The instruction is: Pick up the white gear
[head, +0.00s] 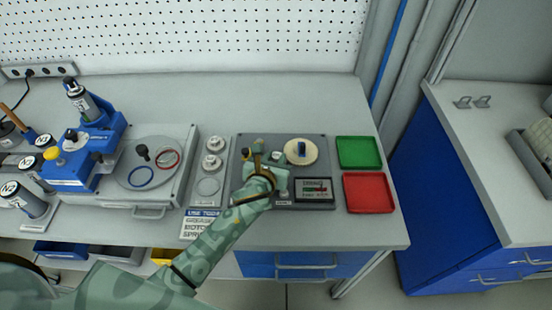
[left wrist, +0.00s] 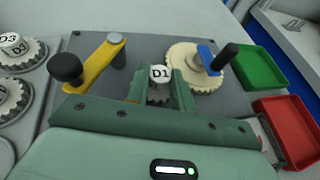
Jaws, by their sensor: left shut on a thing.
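A small white-capped gear marked D1 (left wrist: 160,73) stands between the fingers of my left gripper (left wrist: 158,86) in the left wrist view. The fingers are shut on it from both sides, and its toothed lower part is mostly hidden behind them. In the head view my left gripper (head: 265,165) is over the grey plate (head: 242,150), where my arm hides much of the gear. I cannot tell whether the gear is clear of the plate. A larger cream gear (left wrist: 186,72) with a blue crank lies just right of the gripper. My right gripper is not in view.
A yellow crank (left wrist: 98,68) with a black knob stands left of the fingers. A green tray (head: 359,152) and a red tray (head: 368,193) lie to the right. Other white-capped gears (head: 213,144) stand on a strip at left. A small display (head: 314,190) sits on the plate's front.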

